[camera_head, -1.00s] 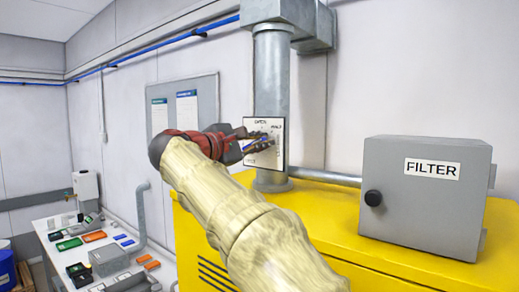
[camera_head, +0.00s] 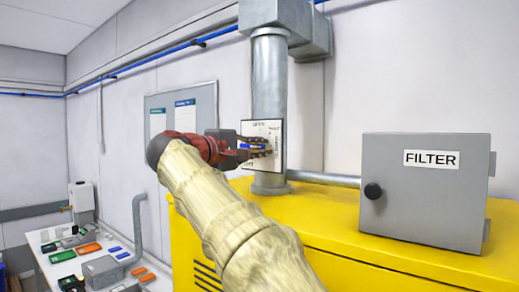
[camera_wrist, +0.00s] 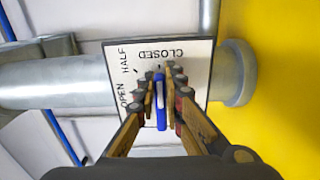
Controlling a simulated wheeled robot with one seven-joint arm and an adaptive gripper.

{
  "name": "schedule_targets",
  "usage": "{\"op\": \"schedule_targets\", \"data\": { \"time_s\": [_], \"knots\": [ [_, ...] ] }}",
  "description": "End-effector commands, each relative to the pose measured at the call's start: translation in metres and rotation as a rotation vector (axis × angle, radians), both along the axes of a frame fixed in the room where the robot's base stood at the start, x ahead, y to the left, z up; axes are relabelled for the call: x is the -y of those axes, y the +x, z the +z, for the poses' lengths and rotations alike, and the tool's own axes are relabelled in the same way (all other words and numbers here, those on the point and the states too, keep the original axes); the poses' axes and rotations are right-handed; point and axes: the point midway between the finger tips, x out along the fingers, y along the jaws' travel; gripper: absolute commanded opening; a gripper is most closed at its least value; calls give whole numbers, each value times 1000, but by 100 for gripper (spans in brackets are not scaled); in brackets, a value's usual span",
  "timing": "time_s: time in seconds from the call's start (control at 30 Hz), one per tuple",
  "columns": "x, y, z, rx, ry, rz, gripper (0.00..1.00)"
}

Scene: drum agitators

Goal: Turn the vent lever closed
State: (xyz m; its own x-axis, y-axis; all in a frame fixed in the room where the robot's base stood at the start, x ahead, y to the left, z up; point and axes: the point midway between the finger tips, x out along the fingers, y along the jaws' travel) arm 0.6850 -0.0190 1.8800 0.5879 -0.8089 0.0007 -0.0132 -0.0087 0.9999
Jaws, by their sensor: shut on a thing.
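The vent lever (camera_head: 251,147) is a blue bar in front of a white dial plate (camera_head: 276,163) on the grey vertical duct (camera_head: 269,90). In the wrist view the lever (camera_wrist: 160,105) stands between the fingers, its far end toward the CLOSED word on the plate (camera_wrist: 198,82). HALF and OPEN lie to the left there. In the head view the lever looks about level. My gripper (camera_head: 262,148) is shut on the lever, with its fingers on both sides of it; it also shows in the wrist view (camera_wrist: 160,86). The fingers partly hide the lever and its pivot.
A grey FILTER box (camera_head: 425,205) with a black knob stands on the yellow machine (camera_head: 330,225), right of the duct. A grey pipe runs between them. A grey board hangs on the wall behind. A bench (camera_head: 60,270) with small parts is at lower left.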

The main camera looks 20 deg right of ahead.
Motion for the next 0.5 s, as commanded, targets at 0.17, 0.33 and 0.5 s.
{"op": "schedule_targets", "data": {
  "time_s": [0.17,0.33,0.5],
  "knots": [
    [0,1,-2,-3,2,-1,0],
    [0,1,-2,-3,2,-1,13],
    [0,0,-2,-2,1,-1,23]
  ]
}}
